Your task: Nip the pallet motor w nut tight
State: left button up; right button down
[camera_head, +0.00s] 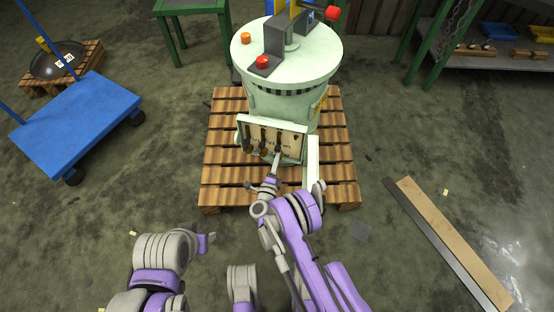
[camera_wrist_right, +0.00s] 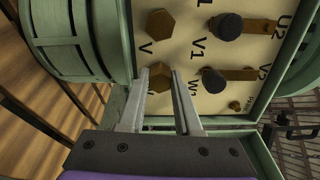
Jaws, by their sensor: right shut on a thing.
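The pale green motor unit (camera_head: 262,100) stands on a wooden pallet (camera_head: 222,172). Its open terminal box (camera_head: 243,119) faces me, with a cream board of lettered terminals (camera_wrist_right: 190,105). In the right wrist view, the W nut (camera_wrist_right: 160,72), a brass hexagon, sits between the fingertips of my right gripper (camera_wrist_right: 160,76). The gripper is shut on it; its W label is partly hidden by a finger. In the head view, my right gripper (camera_head: 276,163) reaches the box's lower part. My left gripper (camera_head: 208,241) is low at left, away from the motor, its fingers unclear.
Another brass nut (camera_wrist_right: 160,24) sits by the V label. Dark-capped terminals with brass bars (camera_wrist_right: 250,75) lie to the right. The box's green rim (camera_wrist_right: 266,100) is close to the gripper. A blue cart (camera_head: 75,120) stands left; a plank (camera_head: 455,240) lies right.

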jog(key=shift+m, duration=0.8)
jog(key=c, duration=0.6)
grip_release()
